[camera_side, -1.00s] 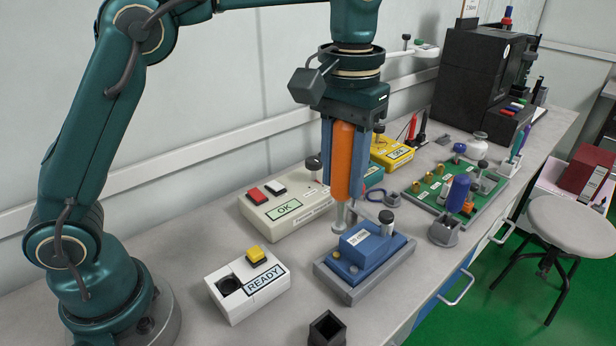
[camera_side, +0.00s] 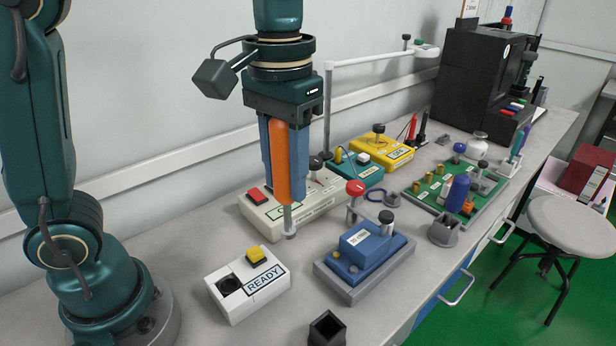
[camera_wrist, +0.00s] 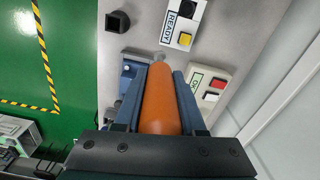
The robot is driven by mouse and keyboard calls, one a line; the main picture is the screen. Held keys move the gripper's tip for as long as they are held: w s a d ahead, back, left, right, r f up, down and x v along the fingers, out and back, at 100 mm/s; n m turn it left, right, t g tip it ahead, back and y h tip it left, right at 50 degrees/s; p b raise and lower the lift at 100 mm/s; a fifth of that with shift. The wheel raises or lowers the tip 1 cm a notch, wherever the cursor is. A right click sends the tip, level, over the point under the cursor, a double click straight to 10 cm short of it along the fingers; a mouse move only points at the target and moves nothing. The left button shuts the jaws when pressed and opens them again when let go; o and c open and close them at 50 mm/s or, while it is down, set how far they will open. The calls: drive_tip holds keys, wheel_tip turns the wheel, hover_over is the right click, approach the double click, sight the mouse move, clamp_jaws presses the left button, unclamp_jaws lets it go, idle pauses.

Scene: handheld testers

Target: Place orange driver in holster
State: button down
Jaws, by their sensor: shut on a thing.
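The orange driver (camera_side: 284,162) hangs upright in my gripper (camera_side: 284,190), which is shut on its handle between blue fingers. Its metal shaft and tip point down, in front of the OK box and above the bench; the exact height is hard to tell. In the wrist view the driver (camera_wrist: 160,100) lies between the fingers with its tip near the READY box. A dark square open holder (camera_side: 326,328) stands at the front edge, and also shows in the wrist view (camera_wrist: 118,20).
The READY box (camera_side: 248,284) is below left of the driver. The OK box (camera_side: 262,212) is behind. Bare bench lies between the READY box and the blue tester.

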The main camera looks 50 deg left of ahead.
drive_tip(key=s+d+f, duration=0.2)
drive_tip(key=d+f, duration=0.8)
drive_tip(key=shift+s+d+f, duration=0.15)
drive_tip(key=shift+d+f, duration=0.15)
drive_tip(key=shift+d, duration=0.1)
drive_tip(key=c, duration=0.5)
unclamp_jaws()
drive_tip(key=shift+f, duration=0.15)
wheel_tip(320, 180, up, 11)
drive_tip(key=s+a+f+m+t, duration=0.1)
drive_tip(key=s+a+t, duration=0.1)
drive_tip(key=a, duration=0.5)
drive_tip(key=s+a+f+t, duration=0.2)
drive_tip(key=s+a+t, duration=0.1)
drive_tip(key=a, duration=0.5)
drive_tip(key=shift+a+f+m+t, duration=0.25)
drive_tip(key=shift+f+m+t, duration=0.05)
drive_tip(key=shift+m, duration=0.1)
